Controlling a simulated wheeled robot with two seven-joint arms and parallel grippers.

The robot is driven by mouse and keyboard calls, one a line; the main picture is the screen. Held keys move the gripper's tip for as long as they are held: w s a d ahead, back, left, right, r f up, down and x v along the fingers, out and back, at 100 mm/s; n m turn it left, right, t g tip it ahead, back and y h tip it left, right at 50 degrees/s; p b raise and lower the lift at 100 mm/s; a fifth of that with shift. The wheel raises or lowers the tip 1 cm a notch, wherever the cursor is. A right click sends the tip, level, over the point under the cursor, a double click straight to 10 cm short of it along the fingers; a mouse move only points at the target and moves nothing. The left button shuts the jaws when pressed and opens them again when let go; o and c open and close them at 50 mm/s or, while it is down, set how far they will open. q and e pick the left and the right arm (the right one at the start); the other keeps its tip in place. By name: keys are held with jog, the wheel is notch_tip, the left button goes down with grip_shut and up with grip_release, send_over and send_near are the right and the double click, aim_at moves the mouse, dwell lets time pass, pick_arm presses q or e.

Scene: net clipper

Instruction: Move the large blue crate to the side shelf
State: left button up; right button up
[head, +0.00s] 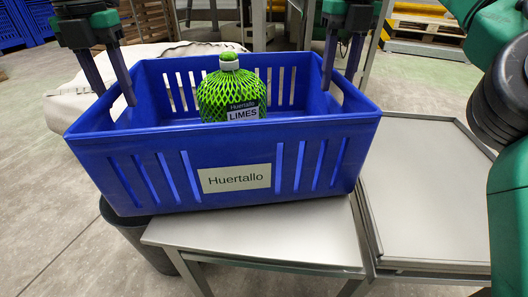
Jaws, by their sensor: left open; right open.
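The large blue crate (105,165), labelled "Huertallo", is in the middle of the head view, on or just above a grey metal table (260,235). Its left end juts past the table edge. A green net bag of limes (225,95) with a white label is inside it. My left gripper (114,96) is open, with its fingers pointing down on either side of the crate's left end wall. My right gripper (340,82) is open, with its fingers at the right end wall in the same way. Contact with the walls cannot be told. Which surface is the side shelf is unclear.
A bare grey metal surface with a raised rim (425,205) adjoins the table on the right. A dark bin (150,240) stands below the crate's left end. A pale sack-like bundle (75,100) lies behind left. Wooden pallets (425,30) are at the back right.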

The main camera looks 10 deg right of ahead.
notch_tip(320, 180, up, 58)
jog(key=p, duration=5.6)
jog(key=shift+f, duration=0.2)
